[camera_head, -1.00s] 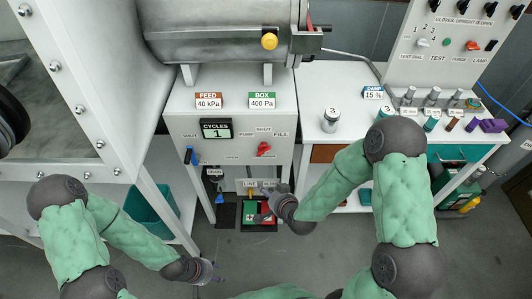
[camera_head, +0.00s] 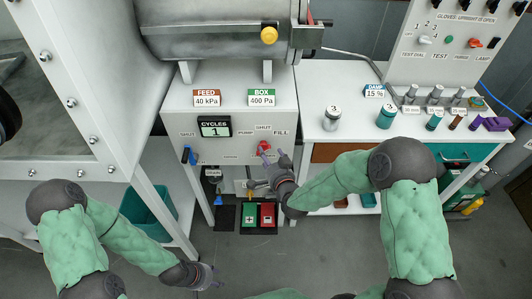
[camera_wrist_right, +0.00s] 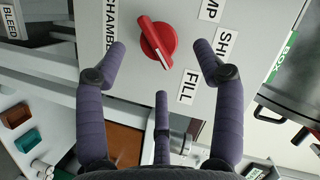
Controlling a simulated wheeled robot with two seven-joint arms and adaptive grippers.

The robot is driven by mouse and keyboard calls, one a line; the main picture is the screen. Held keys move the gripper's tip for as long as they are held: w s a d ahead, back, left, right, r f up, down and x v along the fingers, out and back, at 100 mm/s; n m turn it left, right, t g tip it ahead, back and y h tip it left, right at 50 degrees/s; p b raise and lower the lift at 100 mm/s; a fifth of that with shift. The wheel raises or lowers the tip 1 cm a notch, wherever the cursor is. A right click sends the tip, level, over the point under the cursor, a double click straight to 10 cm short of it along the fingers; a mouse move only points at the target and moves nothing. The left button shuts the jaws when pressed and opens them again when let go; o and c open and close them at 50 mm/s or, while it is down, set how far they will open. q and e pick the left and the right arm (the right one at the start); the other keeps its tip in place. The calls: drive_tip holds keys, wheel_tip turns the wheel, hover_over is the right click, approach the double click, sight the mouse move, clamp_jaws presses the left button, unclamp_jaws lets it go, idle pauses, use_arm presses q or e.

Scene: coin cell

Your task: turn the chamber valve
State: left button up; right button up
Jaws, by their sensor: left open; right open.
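The chamber valve is a red knob (camera_head: 263,147) on the front of the white cabinet, below the SHUT label. In the right wrist view the red knob (camera_wrist_right: 152,36) is large, and its white mark points toward the lower right, roughly at the FILL label (camera_wrist_right: 187,86). My right gripper (camera_head: 268,170) is open just below and in front of the knob. In its wrist view, its purple fingers (camera_wrist_right: 160,58) stand spread to either side of the knob, with no contact visible. My left gripper (camera_head: 208,276) is open and empty, low above the floor at the lower left.
A blue-handled valve (camera_head: 189,155) is left of the knob on the same panel. A steel cylinder chamber (camera_head: 215,30) is above. Green and red pedals (camera_head: 250,214) stand on the floor below. The white bench (camera_head: 345,95) at right holds several jars. A teal bin (camera_head: 148,215) is at left.

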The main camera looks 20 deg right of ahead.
sight(266, 151)
drive_tip(key=shift+b+x, duration=0.55)
drive_tip(key=shift+x, duration=1.6)
drive_tip(key=c, duration=1.1)
